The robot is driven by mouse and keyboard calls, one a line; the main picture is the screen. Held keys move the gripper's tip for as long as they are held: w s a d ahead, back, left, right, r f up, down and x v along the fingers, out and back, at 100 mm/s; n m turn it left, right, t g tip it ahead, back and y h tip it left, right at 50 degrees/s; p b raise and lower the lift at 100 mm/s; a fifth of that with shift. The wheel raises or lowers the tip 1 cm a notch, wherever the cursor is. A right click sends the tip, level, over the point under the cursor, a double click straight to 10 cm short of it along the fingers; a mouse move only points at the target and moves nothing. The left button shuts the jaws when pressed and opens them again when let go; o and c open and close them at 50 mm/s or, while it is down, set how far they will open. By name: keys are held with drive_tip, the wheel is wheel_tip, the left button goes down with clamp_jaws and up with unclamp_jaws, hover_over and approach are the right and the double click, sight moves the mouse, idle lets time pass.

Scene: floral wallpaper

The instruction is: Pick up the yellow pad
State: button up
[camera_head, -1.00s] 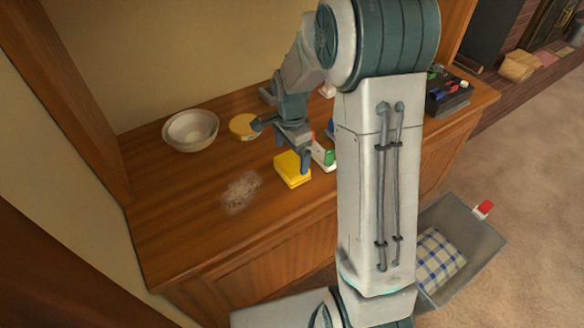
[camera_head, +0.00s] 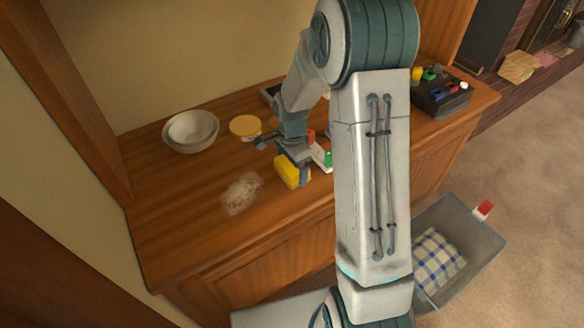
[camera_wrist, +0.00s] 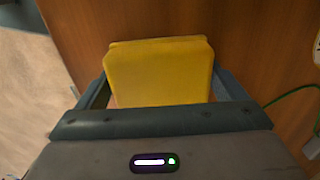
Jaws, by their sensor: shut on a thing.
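The yellow pad (camera_head: 287,172) is a thick yellow block at the front part of the wooden counter. My gripper (camera_head: 291,163) is over it from above, with its fingers at the pad's sides. In the wrist view the yellow pad (camera_wrist: 159,72) fills the space between the two fingers of my gripper (camera_wrist: 160,88), which are shut on it. Whether the pad's underside still touches the counter I cannot tell. Part of the pad is hidden by the gripper.
The wooden counter (camera_head: 190,235) holds nested bowls (camera_head: 191,131), a round yellow-lidded thing (camera_head: 245,126), a pale powdery patch (camera_head: 241,193) and a dark box of coloured things (camera_head: 441,95). A grey bin (camera_head: 485,247) with a checked cloth (camera_head: 438,262) stands on the floor. The counter's front left is clear.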

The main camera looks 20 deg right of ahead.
drive_tip(key=shift+r, duration=0.1)
wheel_tip(320, 180, up, 4)
drive_tip(key=shift+d+r, duration=0.15)
drive_tip(key=shift+r, duration=0.05)
drive_tip(key=s+d+r, duration=0.3)
drive_tip(key=d+r, duration=0.3)
drive_tip(key=d, duration=0.5)
drive_tip(key=shift+s+r, duration=0.2)
drive_tip(key=shift+s, duration=0.05)
drive_tip(key=shift+o, duration=0.8)
drive_tip(key=shift+w, duration=0.1)
drive_tip(key=shift+c, duration=0.2)
